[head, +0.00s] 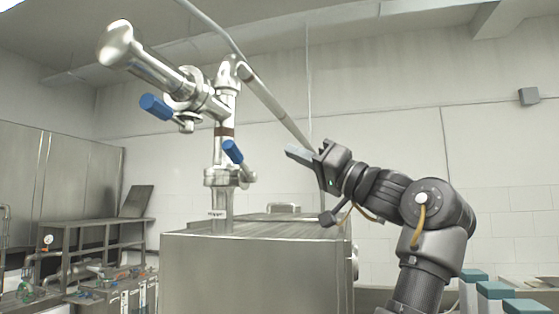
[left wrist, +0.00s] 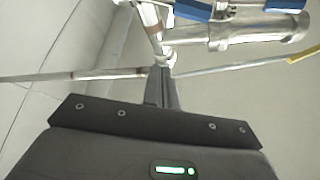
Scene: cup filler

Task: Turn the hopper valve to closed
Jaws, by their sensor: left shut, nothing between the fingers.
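A steel pipe assembly rises from the tank, with two blue-handled valves. The lower blue handle (head: 233,151) sits tilted on the upright pipe, above a flange and a small label too small to read surely. The upper blue handle (head: 155,106) is on the slanting branch. Which one is the hopper valve I cannot tell for sure. My left gripper (head: 291,151) is shut and empty, to the right of the lower handle and apart from it. In the left wrist view its fingers (left wrist: 161,82) point toward the pipes, with a blue handle (left wrist: 193,10) near the top edge.
The steel tank (head: 250,270) stands below the pipes. A thin slanting pipe (head: 275,105) runs down close behind my gripper. A metal bench (head: 100,240) with fittings is at left. Teal-topped blocks (head: 495,290) are at lower right.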

